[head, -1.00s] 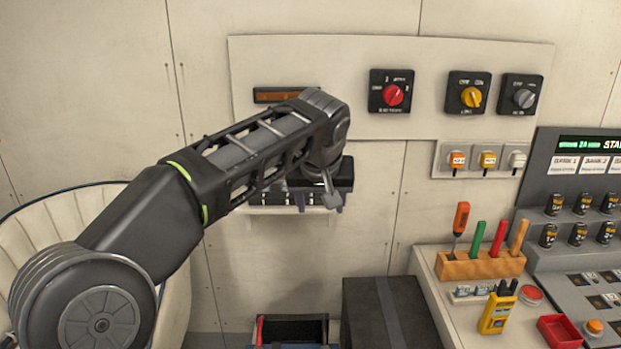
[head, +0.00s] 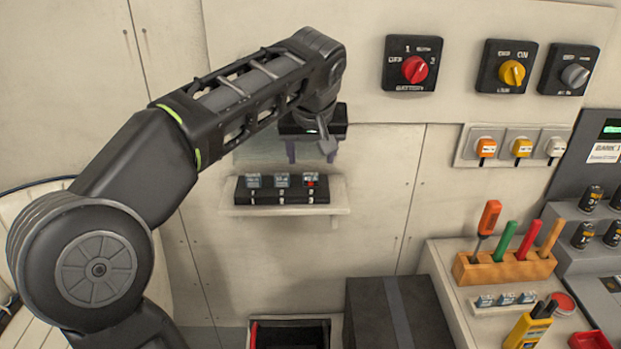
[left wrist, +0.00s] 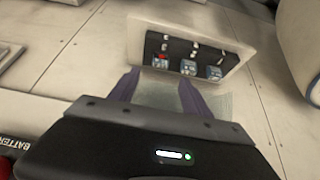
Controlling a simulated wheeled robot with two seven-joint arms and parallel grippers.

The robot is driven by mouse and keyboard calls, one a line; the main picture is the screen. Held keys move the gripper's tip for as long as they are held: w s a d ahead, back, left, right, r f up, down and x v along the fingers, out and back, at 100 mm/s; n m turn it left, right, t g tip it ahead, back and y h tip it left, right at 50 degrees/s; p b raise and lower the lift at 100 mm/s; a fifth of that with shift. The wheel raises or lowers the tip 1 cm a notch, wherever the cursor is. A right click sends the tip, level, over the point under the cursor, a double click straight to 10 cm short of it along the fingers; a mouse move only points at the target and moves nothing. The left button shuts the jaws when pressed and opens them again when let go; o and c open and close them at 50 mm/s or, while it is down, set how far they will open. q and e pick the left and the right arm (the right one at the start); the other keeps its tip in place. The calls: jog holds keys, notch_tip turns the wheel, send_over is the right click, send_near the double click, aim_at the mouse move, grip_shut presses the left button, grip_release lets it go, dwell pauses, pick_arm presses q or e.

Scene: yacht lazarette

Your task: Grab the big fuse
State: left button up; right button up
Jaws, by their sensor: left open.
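A black rack (head: 283,196) sits on a small white wall shelf (head: 232,211). It holds three small blocks with clear tops: a left one (head: 253,181), a middle one (head: 282,180) and a right one (head: 310,181) with red on it. Which is the big fuse I cannot tell. The rack also shows in the left wrist view (left wrist: 201,58), with the red-marked block (left wrist: 160,60) at left. My left gripper (head: 311,152) is open and empty, above the rack and apart from it. Its two purple fingers point toward the rack in the left wrist view (left wrist: 158,94). My right gripper is out of view.
Rotary switches, one red (head: 415,69), are on the wall panel at upper right. A workbench at right carries an orange tool block (head: 503,270), a yellow meter (head: 528,325) and small clear-topped pieces (head: 505,299). A dark box (head: 397,313) and an open bin (head: 290,333) stand below the shelf.

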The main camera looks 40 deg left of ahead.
aim_at(310, 174)
pick_arm(q)
jog(key=shift+x, duration=1.4)
jog(key=p+x, duration=0.1)
jog(key=x, duration=0.3)
jog(key=shift+w+a+f+p, duration=0.15)
jog(key=shift+f+p, duration=0.1)
jog(key=shift+p, duration=0.15)
jog(key=shift+w+f, duration=0.1)
jog(key=shift+f, duration=0.2)
grip_shut()
